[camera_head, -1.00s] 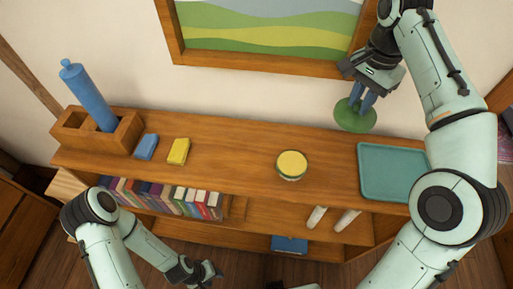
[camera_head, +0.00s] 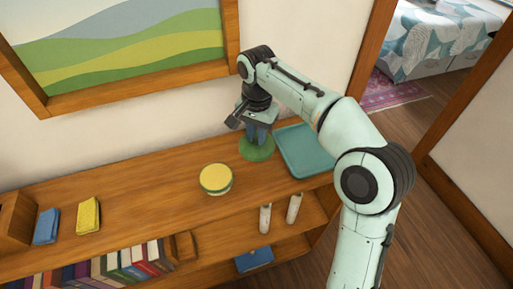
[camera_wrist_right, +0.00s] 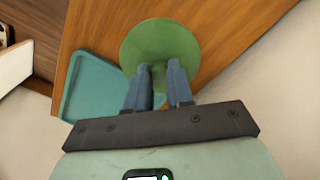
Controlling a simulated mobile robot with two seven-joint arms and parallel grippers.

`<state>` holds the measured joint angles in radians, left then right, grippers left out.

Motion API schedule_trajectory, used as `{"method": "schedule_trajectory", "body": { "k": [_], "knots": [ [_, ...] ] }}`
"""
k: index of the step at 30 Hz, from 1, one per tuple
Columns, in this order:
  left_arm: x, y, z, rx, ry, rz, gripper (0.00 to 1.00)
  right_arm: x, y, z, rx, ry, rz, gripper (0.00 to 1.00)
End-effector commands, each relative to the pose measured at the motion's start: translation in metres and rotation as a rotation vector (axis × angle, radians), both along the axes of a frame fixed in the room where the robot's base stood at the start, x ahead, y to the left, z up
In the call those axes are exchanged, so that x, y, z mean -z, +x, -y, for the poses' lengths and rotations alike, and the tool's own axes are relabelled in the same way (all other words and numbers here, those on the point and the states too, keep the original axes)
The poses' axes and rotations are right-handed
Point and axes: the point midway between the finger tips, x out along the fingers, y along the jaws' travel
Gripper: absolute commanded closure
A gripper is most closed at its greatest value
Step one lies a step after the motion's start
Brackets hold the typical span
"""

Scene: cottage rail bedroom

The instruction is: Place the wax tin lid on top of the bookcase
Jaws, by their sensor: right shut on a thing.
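The wax tin lid is a round green disc (camera_head: 257,150), seen just left of the tray at the back of the bookcase top (camera_head: 140,205). My right gripper (camera_head: 258,130) is shut on it from above; the lid also shows large beyond the fingers (camera_wrist_right: 160,68) in the right wrist view (camera_wrist_right: 160,35). The lid looks level and over or close to the wooden top; I cannot tell whether it touches. The open wax tin (camera_head: 215,180), green with a yellow top face, stands to its left. My left gripper is out of view.
A teal tray (camera_head: 308,150) lies close to the lid's right. Blue (camera_head: 46,226) and yellow (camera_head: 88,216) blocks lie at the left. Books (camera_head: 130,264) and two white cylinders (camera_head: 294,208) are on the shelf below. A framed picture (camera_head: 120,50) hangs behind.

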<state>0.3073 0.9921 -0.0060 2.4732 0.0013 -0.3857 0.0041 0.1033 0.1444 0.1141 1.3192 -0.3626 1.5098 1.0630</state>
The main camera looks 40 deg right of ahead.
Motion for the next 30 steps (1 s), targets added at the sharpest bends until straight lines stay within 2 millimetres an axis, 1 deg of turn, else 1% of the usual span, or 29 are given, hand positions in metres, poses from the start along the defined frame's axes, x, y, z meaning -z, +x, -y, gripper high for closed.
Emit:
{"method": "schedule_trajectory", "body": {
  "k": [2,7,10,23,24,26,27,30],
  "knots": [
    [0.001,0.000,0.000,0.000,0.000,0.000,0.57,0.005,0.000,0.000,0.000,0.000,0.001,1.00],
    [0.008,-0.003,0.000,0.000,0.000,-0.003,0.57,0.031,-0.001,0.000,0.000,0.000,-0.002,1.00],
    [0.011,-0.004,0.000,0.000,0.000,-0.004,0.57,0.043,0.000,0.000,0.001,0.000,-0.001,1.00],
    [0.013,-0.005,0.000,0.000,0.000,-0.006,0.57,0.049,0.000,0.000,0.000,0.000,0.000,1.00],
    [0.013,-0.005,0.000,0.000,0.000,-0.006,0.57,0.049,0.000,0.000,0.000,0.000,0.000,0.75],
    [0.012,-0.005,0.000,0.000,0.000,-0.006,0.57,0.049,0.000,0.000,0.000,0.000,0.000,0.56],
    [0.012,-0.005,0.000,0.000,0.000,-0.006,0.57,0.049,0.000,0.000,0.000,0.000,0.000,0.53],
    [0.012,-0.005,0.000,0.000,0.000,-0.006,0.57,0.049,0.000,0.000,0.000,0.000,0.001,0.53]
  ]
}}
